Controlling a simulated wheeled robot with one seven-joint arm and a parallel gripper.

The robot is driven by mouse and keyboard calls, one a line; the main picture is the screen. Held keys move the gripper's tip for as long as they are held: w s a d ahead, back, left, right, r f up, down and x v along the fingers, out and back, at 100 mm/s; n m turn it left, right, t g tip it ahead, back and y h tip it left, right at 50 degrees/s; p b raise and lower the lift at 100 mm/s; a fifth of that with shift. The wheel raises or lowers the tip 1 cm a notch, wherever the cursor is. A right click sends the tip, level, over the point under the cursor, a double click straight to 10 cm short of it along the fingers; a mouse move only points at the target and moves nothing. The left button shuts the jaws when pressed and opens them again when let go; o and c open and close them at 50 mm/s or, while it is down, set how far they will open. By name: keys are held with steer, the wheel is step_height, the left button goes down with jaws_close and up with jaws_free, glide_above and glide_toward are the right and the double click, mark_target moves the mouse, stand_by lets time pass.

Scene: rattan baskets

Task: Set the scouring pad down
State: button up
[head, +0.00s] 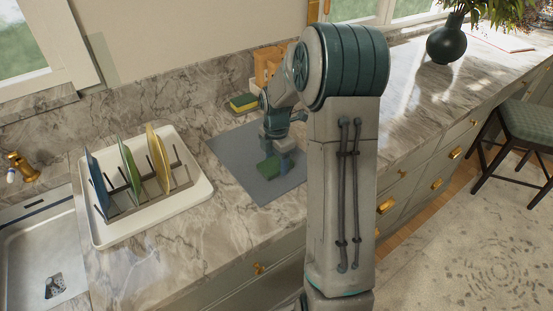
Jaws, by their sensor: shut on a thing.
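The scouring pad (268,168) is a small green piece at my gripper's tip, over the grey mat (236,165). My gripper (278,164) points down over the right half of the mat and is shut on the pad. The arm and gripper partly hide the pad. I cannot tell whether the pad touches the mat or is held just above it.
A yellow and green sponge (243,102) lies behind the mat near the wall. A white dish rack (200,199) with several plates stands left of the mat, beside the sink (30,240). A wooden item (268,65) stands behind the gripper. The mat's left part is clear.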

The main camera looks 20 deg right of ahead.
mark_target(276, 163)
steer(key=shift+f, duration=0.2)
steer(key=o, duration=0.9)
steer(key=shift+o, duration=0.2)
steer(key=shift+r, duration=0.1)
step_height(276, 163, up, 12)
steer(key=s+a+m+t, duration=0.1)
steer(key=s+a+m, duration=0.4)
steer(key=s+m, duration=0.5)
steer(key=s+a+r+m+t, duration=0.1)
steer(key=s+a+m+t, duration=0.1)
steer(key=s+a+m, duration=0.4)
steer(key=s+m, duration=0.4)
steer(key=s, duration=0.4)
steer(key=shift+r+m+b, duration=0.25)
steer(key=shift+m+b, duration=0.05)
steer(key=shift+b, duration=0.1)
